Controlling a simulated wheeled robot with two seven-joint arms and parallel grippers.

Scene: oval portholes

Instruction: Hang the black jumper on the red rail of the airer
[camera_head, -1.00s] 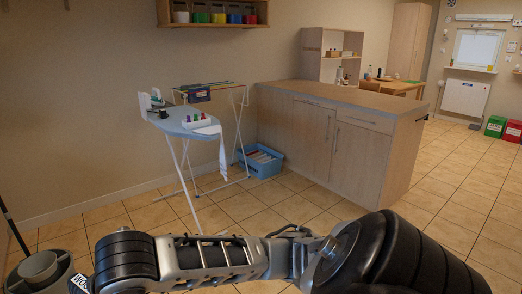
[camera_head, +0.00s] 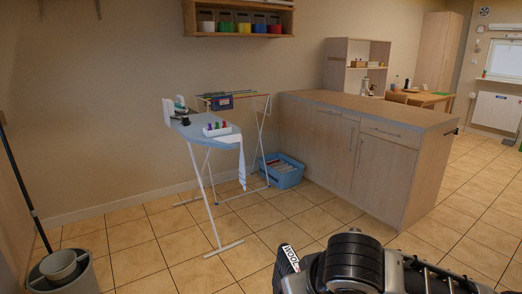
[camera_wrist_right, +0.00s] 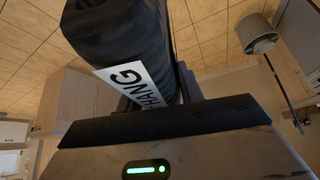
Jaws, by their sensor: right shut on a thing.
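The black jumper (camera_wrist_right: 115,35) is a dark roll with a white label reading "HANG" in the right wrist view. My right gripper (camera_wrist_right: 158,98) is shut on it. The airer (camera_head: 264,135) stands well ahead against the wall, partly behind the ironing board. Its top has thin coloured rails (camera_head: 240,96); the red one is too small to pick out surely. My left gripper is not in view.
A blue crate (camera_head: 283,172) and a wooden counter (camera_head: 400,160) are to the right. A bucket (camera_head: 62,268) is at lower left. Floor between is clear.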

